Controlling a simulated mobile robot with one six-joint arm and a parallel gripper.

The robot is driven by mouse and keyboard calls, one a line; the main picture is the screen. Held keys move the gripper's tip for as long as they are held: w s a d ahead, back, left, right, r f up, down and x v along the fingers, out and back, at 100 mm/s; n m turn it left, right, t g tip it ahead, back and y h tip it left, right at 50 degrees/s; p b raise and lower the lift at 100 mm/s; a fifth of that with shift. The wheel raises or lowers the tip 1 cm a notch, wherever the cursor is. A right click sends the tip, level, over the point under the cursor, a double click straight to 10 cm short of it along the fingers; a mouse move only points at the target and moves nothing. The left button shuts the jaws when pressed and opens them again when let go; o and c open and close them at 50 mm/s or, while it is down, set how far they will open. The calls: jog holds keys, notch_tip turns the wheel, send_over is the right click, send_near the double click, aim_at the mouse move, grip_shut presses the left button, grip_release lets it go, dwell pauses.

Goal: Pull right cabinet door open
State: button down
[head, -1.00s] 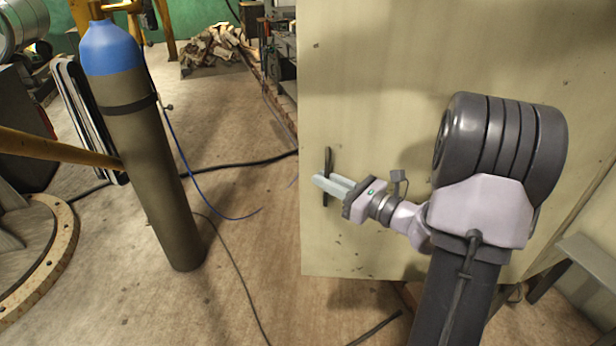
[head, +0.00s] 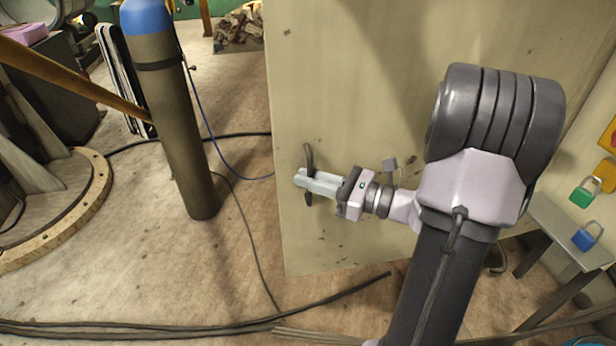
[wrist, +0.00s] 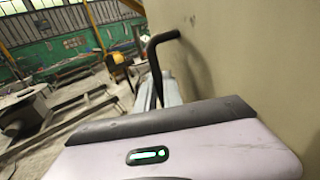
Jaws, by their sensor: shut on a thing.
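The cabinet door (head: 370,100) is a large beige panel, standing swung out from the cabinet in the head view. A dark bar handle (head: 308,155) stands upright near its left edge; its bent upper end also shows in the wrist view (wrist: 152,58). My gripper (head: 308,181) is shut on the handle about its middle, with its pale fingers reaching in from the right. The fingers hide the middle of the handle. In the wrist view the gripper body hides most of the fingers.
A gas cylinder with a blue top (head: 172,110) stands left of the door, with open floor between. Dark cables (head: 200,328) cross the floor in front. A low bench (head: 560,235) and padlocks, green (head: 580,197) and blue (head: 587,237), are at the right.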

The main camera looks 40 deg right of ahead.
dwell(0.3)
jog(key=c, duration=1.8)
grip_release()
jog(key=p+v, duration=0.4)
jog(key=v, duration=1.3)
jog(key=shift+s+d+f, duration=0.1)
jog(key=shift+s, duration=0.1)
